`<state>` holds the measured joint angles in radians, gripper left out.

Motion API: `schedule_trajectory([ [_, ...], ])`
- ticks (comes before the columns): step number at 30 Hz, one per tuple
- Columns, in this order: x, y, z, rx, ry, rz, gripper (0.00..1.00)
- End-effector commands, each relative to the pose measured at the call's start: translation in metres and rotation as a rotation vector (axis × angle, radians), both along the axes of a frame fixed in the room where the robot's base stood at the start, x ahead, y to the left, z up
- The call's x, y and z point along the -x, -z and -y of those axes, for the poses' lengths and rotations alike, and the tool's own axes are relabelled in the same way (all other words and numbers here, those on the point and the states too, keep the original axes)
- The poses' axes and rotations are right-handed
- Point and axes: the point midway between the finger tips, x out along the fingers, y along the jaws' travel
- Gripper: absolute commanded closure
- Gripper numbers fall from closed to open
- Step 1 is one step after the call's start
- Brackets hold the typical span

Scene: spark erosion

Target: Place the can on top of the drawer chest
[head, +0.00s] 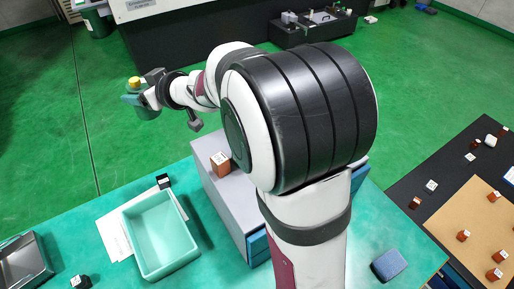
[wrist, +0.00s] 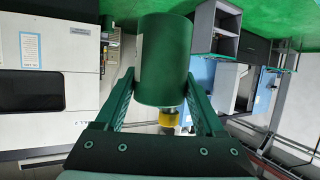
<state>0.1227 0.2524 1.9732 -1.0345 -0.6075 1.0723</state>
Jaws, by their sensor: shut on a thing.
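The can is a dark green cylinder (wrist: 165,60) with a yellow top (wrist: 169,117), seen between my fingers in the wrist view. My gripper (head: 138,98) is shut on it, held out over the green floor at the upper left of the head view. There the can's yellow top (head: 134,82) points up and the can looks roughly upright; the fingers hide part of its body. The drawer chest (head: 222,200), grey with blue drawer fronts, stands on the green table, right of and below the gripper in the head view. My arm covers its right part.
A brown block (head: 220,163) sits on the chest's top near its back. Left of the chest are a teal bin (head: 130,231), a small black block (head: 163,181) and a metal tray (head: 22,262). A blue sponge-like block (head: 389,264) lies to the right.

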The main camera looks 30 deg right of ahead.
Motion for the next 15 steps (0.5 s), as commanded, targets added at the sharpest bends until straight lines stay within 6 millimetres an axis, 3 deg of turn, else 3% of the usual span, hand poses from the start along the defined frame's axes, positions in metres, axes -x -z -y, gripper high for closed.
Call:
schedule_trajectory([
  [1,0.002,-0.025,0.026,0.006,0.02,0.013,1.0],
  [3,0.013,-0.051,0.064,0.006,0.041,0.009,1.0],
  [5,0.026,-0.069,0.097,0.007,0.057,0.008,1.0],
  [9,0.077,-0.105,0.176,0.006,0.097,0.001,1.0],
  [11,0.106,-0.107,0.211,0.003,0.119,-0.004,1.0],
  [15,0.18,-0.087,0.279,-0.004,0.203,-0.007,1.0],
])
